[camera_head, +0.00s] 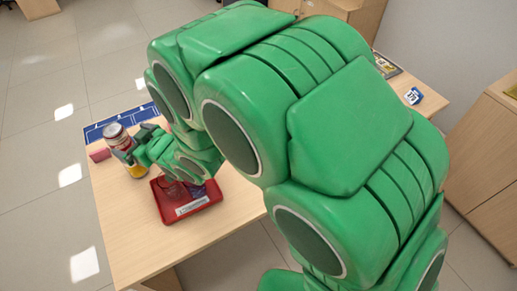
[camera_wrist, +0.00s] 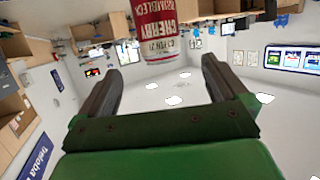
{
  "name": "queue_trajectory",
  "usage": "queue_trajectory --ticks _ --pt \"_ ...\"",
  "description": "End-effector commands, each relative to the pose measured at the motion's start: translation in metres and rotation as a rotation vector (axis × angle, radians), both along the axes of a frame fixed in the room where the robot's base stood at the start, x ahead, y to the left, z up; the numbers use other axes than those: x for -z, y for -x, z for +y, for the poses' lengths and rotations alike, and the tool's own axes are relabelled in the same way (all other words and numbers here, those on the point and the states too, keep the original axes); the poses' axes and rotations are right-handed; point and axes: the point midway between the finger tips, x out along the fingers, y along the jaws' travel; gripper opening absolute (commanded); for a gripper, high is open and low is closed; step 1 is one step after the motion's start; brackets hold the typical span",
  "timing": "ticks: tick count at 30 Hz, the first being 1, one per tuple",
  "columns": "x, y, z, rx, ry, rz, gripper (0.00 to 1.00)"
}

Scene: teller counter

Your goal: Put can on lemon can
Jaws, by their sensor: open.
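The cherry can (camera_head: 115,134), red and white with a silver top, stands upright at the far left of the table. A yellow can (camera_head: 136,171), apparently the lemon can, shows directly below it. The cherry can appears to rest on top of it, but my fingers hide the join. My gripper (camera_head: 125,152) is beside the cans with its jaws open. In the wrist view the cherry can (camera_wrist: 161,28) appears upside down at the top edge, beyond the open fingers (camera_wrist: 160,85), with nothing between them.
A red tray (camera_head: 184,214) with items in it sits near my gripper on the wooden table (camera_head: 125,233). A small red block (camera_head: 99,155) and a blue mat (camera_head: 93,133) lie by the cans. My green arm covers much of the table.

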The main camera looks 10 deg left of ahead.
Motion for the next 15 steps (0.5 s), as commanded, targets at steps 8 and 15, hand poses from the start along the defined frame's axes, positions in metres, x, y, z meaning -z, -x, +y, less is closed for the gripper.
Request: queue_trajectory --ticks 8,15 --pt "-0.005 -0.032 -0.026 0.072 0.06 0.001 1.0" --pt "-0.015 -0.109 -0.127 0.295 0.263 0.049 1.0"
